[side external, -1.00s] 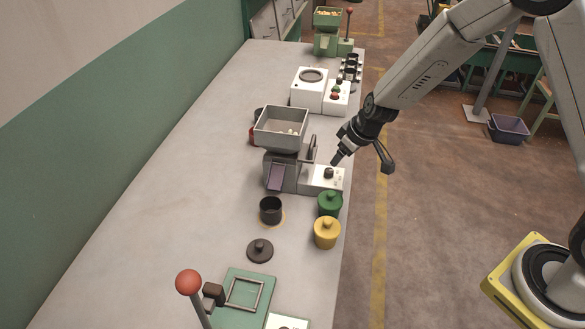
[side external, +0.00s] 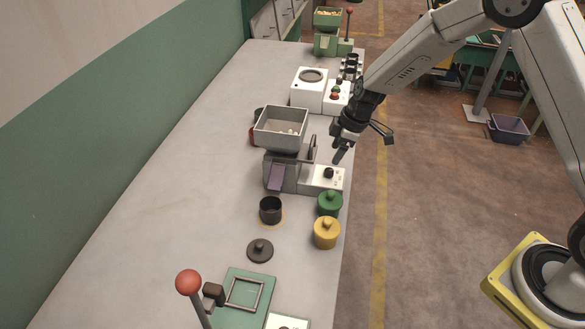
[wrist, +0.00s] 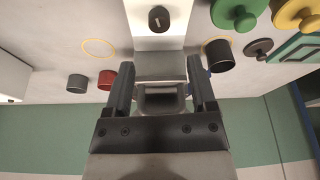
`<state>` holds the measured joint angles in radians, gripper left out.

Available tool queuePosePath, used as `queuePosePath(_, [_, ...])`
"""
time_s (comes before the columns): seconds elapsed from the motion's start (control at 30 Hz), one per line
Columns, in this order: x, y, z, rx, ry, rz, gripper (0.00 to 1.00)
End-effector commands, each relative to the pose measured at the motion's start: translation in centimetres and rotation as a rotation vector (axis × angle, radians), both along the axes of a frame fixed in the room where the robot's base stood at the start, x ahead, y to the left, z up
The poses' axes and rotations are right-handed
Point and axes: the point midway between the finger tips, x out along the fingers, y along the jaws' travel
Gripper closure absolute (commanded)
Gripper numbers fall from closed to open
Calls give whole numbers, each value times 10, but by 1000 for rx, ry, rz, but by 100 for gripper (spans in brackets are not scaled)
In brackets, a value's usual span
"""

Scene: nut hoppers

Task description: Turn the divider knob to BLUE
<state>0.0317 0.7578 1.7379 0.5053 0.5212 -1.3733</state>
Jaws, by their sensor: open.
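The divider knob (side external: 328,173) is a small black knob on a white panel (side external: 321,183) at the right side of the grey hopper machine. In the wrist view the knob (wrist: 158,18) is near the top, with a small light mark on it; I cannot read which setting it points to. My gripper (side external: 338,156) is open and empty, above and apart from the knob. In the wrist view my gripper (wrist: 159,58) shows its two fingers spread, with the knob beyond their tips.
A green lidded pot (side external: 329,203) and a yellow one (side external: 326,232) stand close in front of the panel. A black cup (side external: 270,210) and a dark lid (side external: 260,250) are near the machine. A red cup (wrist: 106,79) is behind it. The bench's left side is clear.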

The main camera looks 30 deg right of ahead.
Motion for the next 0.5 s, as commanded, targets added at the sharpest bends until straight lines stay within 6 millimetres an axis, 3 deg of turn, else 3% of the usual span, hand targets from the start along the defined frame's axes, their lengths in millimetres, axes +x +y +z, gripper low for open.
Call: queuePosePath(0.5, [17,-19,4,67,-2,763,27])
